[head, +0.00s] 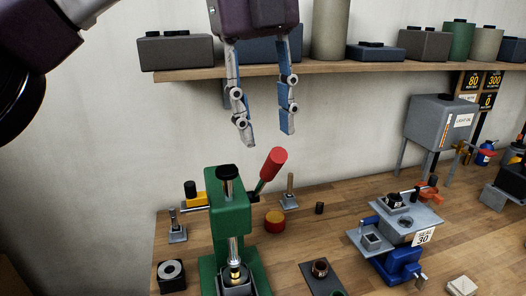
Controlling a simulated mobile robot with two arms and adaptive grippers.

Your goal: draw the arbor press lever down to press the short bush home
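The green arbor press (217,222) stands at the front of the bench, left of centre. Its lever (265,181) slants up to the right and ends in a red handle (273,164). The vertical ram (233,248) comes down over a small brass-coloured piece (235,275), likely the short bush, in a holder at the press base. How deep it sits cannot be told. My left gripper (267,137) hangs fingers down above the press, close over the red handle in the picture. Its fingers are apart with nothing between them. My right gripper is not in view.
A wooden shelf (330,68) with boxes and canisters runs along the wall behind my gripper. On the bench (330,220) are a red and yellow round piece (275,220), a dark plate with a ring (320,270), a blue fixture (398,262) and a grey tank (440,122).

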